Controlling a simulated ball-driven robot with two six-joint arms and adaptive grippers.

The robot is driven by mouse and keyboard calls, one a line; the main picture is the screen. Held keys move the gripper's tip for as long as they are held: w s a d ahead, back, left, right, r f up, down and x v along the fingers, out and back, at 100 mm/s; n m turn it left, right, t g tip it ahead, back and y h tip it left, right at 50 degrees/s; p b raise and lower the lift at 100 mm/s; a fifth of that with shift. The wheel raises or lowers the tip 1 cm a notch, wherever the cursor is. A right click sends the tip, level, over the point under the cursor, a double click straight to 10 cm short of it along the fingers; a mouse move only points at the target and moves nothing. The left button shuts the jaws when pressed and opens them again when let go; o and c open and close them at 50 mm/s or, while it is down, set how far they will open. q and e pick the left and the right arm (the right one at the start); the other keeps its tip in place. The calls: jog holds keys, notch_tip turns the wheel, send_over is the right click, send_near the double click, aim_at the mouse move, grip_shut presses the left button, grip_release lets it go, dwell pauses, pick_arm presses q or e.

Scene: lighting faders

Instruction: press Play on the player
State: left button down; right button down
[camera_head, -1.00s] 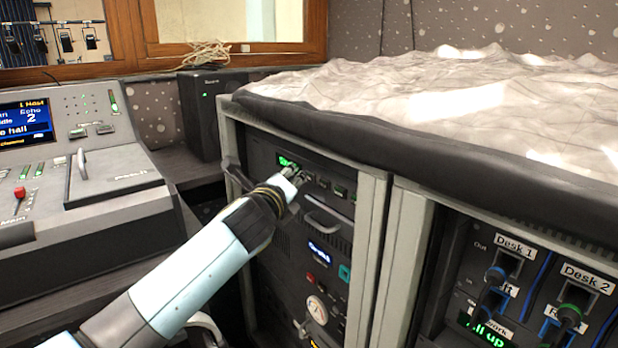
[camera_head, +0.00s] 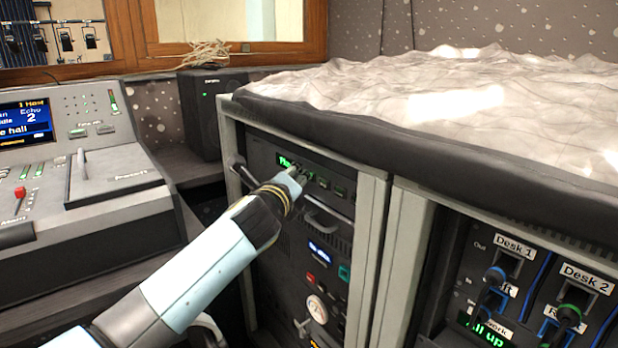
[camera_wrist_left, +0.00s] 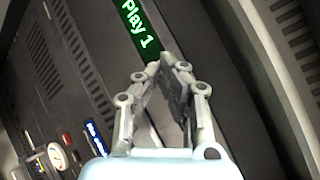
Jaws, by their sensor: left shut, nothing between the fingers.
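The player (camera_head: 262,153) is the top unit in the left bay of the rack. Its small green display (camera_head: 284,160) reads Play 1 in the left wrist view (camera_wrist_left: 139,27). Small green-lit buttons (camera_head: 338,190) sit in a row to the right of the display. My left gripper (camera_head: 301,173) is shut and empty, its tips at the player's front near the left end of this row. In the left wrist view, its fingers (camera_wrist_left: 172,68) point at the panel beside the display. The fingers hide part of the button row; contact cannot be told. My right gripper is out of view.
Below the player are a handle (camera_head: 328,222), a blue display (camera_head: 321,250) and a round dial (camera_head: 316,308). A mixing desk (camera_head: 110,210) stands at left, a black speaker (camera_head: 205,110) behind.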

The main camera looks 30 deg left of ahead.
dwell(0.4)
pick_arm(q)
jog(key=shift+s+a, duration=0.25)
jog(key=shift+s, duration=0.4)
jog(key=shift+s+a+p, duration=0.15)
jog(key=shift+s+a, duration=0.15)
jog(key=shift+s, duration=0.45)
jog(key=shift+s+a+p, duration=0.2)
jog(key=shift+s+a, duration=0.15)
jog(key=shift+s, duration=0.45)
jog(key=shift+s+a+p, duration=0.15)
jog(key=shift+s+a, duration=0.15)
jog(key=shift+s, duration=0.45)
